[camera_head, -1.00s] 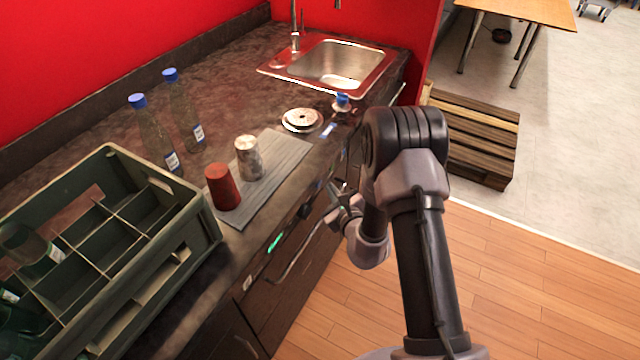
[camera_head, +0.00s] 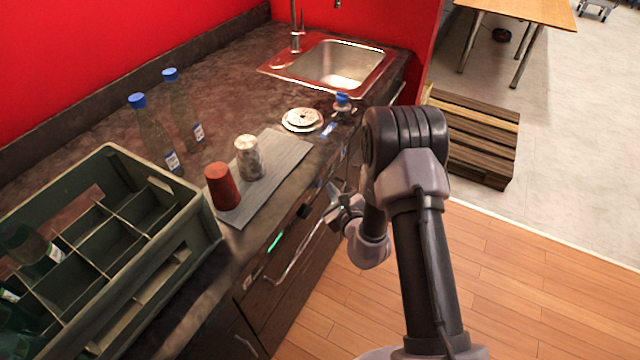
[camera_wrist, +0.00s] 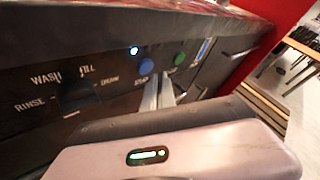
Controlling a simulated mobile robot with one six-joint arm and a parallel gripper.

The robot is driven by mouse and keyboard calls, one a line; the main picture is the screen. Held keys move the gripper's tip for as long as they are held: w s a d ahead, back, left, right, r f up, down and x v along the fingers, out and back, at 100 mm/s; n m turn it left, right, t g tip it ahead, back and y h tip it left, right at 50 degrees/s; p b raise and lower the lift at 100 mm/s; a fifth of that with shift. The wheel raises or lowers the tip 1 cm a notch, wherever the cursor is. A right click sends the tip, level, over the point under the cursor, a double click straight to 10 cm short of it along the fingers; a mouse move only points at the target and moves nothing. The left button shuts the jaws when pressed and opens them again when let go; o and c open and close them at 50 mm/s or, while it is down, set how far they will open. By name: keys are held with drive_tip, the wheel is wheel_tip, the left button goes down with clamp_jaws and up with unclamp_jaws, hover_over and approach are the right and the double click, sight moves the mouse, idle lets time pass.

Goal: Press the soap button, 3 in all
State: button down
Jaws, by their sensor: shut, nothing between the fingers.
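The front panel of the counter (camera_wrist: 215,72) carries a dark knob (camera_wrist: 77,97) with the words RINSE, WASH, FILL and DRAIN around it. To its right is a blue button (camera_wrist: 146,65), with a small label under it that seems to read SOAP. A small blue-white light (camera_wrist: 134,50) glows above it. A green button (camera_wrist: 180,58) is farther right. My gripper (camera_wrist: 160,92) is shut and empty, its fingertips just below and right of the blue button. I cannot tell whether they touch the panel. In the head view my gripper (camera_head: 335,193) is at the counter front.
A red cup (camera_head: 222,187) and a speckled cup (camera_head: 249,158) stand on a grey mat (camera_head: 285,157). Two bottles, a green crate (camera_head: 200,225) and a sink (camera_head: 340,65) are on the counter. A handle (camera_head: 295,258) sticks out of the front below.

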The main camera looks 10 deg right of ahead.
drive_tip(key=shift+w+a, duration=0.1)
idle(0.7)
drive_tip(key=shift+w+a, duration=0.15)
drive_tip(key=shift+a, duration=0.1)
drive_tip(key=shift+w+a, duration=0.25)
drive_tip(key=shift+a, duration=0.05)
idle(0.7)
drive_tip(key=shift+d, duration=0.1)
drive_tip(key=shift+s+d, duration=0.5)
drive_tip(key=shift+d, duration=0.05)
drive_tip(key=s+d, duration=0.1)
drive_tip(key=d, duration=0.1)
drive_tip(key=s+d, duration=0.2)
drive_tip(key=shift+b, duration=0.4)
idle(2.4)
